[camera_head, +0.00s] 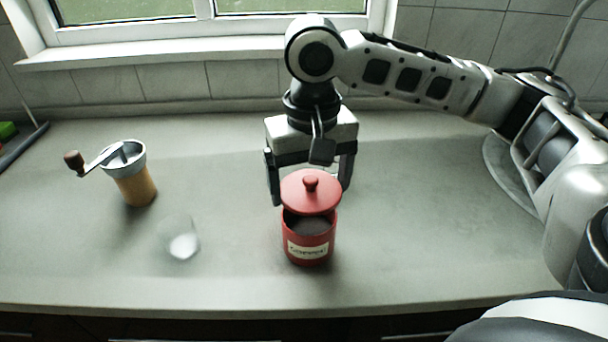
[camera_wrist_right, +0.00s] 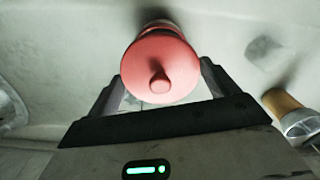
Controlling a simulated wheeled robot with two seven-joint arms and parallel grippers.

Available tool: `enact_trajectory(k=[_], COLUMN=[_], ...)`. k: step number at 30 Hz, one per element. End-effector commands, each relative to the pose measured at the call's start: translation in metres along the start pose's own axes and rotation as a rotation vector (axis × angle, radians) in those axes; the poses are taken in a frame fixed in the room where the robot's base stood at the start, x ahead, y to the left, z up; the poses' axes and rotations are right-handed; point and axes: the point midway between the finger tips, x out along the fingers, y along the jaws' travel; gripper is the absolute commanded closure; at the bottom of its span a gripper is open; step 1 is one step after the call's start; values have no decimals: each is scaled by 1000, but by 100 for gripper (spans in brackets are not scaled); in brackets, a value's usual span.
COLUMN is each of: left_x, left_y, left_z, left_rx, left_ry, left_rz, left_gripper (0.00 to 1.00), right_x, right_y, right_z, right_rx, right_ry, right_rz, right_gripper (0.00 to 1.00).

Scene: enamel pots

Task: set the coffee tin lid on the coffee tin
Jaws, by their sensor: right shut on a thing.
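The red coffee tin (camera_head: 308,249) stands upright on the worktop, its pale label facing front. The red round coffee tin lid (camera_head: 312,198) with its knob is above the tin's rear part. The tin's dark opening shows below the lid's front edge, so the lid is apart from the front rim. My right gripper (camera_head: 310,190) reaches down from behind, shut on the lid, one finger on each side. In the right wrist view the lid (camera_wrist_right: 160,58) sits between the fingers and hides most of the tin. My left gripper is not in view.
A coffee grinder (camera_head: 136,186) with a wooden body and crank stands at the left. A clear glass (camera_head: 181,241) with something white at its bottom stands left of the tin. The worktop (camera_head: 420,230) right of the tin is clear. A window sill runs along the back.

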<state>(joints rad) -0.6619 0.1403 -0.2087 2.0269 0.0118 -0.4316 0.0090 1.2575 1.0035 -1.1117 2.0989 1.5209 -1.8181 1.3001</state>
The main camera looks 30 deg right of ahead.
Motion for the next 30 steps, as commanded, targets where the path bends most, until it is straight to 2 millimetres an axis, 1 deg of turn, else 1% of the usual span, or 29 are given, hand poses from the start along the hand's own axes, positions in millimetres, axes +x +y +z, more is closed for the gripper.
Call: enact_trajectory(k=[1, 4, 9, 17, 30], left_x=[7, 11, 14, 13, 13], left_y=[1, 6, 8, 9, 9], left_z=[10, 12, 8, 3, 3], left_rx=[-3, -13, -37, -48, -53], left_ry=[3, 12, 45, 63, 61], left_rz=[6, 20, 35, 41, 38], left_gripper=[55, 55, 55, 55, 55], right_x=[14, 24, 34, 37, 36], right_y=[0, 0, 0, 0, 0], right_z=[0, 0, 0, 0, 0], right_rx=[0, 0, -1, -1, -1], right_ry=[1, 1, 2, 0, 1], right_rz=[0, 0, 0, 0, 0], right_gripper=[36, 36, 36, 36, 36])
